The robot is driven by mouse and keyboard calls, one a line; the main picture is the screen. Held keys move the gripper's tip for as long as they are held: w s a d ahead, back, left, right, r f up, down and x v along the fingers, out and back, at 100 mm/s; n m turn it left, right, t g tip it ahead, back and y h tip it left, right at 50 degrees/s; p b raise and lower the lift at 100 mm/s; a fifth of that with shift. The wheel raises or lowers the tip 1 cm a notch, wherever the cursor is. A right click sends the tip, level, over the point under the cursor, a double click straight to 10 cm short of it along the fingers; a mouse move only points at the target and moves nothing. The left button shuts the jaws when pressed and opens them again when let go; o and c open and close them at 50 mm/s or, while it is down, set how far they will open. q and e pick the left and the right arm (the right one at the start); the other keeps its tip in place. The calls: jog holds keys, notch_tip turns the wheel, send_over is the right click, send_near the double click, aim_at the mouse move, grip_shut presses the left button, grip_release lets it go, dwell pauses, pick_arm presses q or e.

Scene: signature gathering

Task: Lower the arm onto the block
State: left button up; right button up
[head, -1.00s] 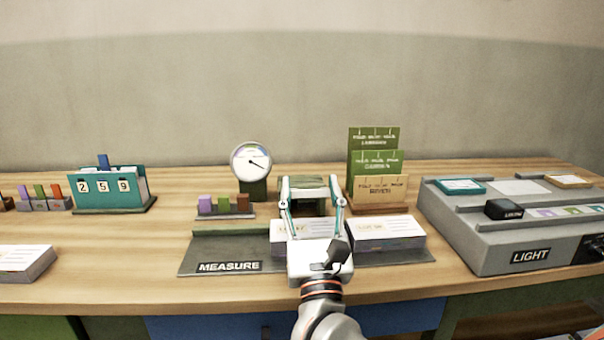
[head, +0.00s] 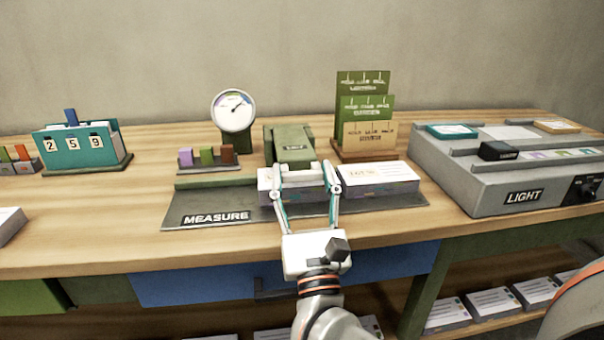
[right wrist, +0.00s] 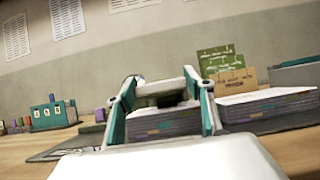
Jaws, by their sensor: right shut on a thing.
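The green press arm (head: 288,137) stands at the back of the dark MEASURE base (head: 184,208). Its front end is over a block of printed sheets (head: 268,187) on the base; I cannot tell if the two touch. In the head view my right gripper (head: 303,170) reaches over the block from the front, a finger on each side of the arm's front end, shut on it. In the right wrist view the block (right wrist: 162,122) shows between the fingers, with the dark arm (right wrist: 166,98) above it. My left gripper is out of view.
A second block (head: 375,177) lies right of the first. Behind stand a round dial (head: 233,110), a rack of coloured pieces (head: 207,159) and green cards (head: 365,88). The LIGHT box (head: 480,187) is at the right, a teal 259 counter (head: 80,147) at the left.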

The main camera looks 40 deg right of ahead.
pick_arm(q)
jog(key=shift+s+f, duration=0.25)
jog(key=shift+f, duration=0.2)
pick_arm(e)
notch_tip(320, 180, down, 2)
jog(key=shift+w+f+y, duration=0.1)
jog(key=shift+w+y, duration=0.05)
jog(key=shift+y, duration=0.15)
jog(key=o, duration=1.6)
jog(key=shift+d, duration=0.1)
jog(key=shift+r, duration=0.45)
jog(key=v, duration=1.2)
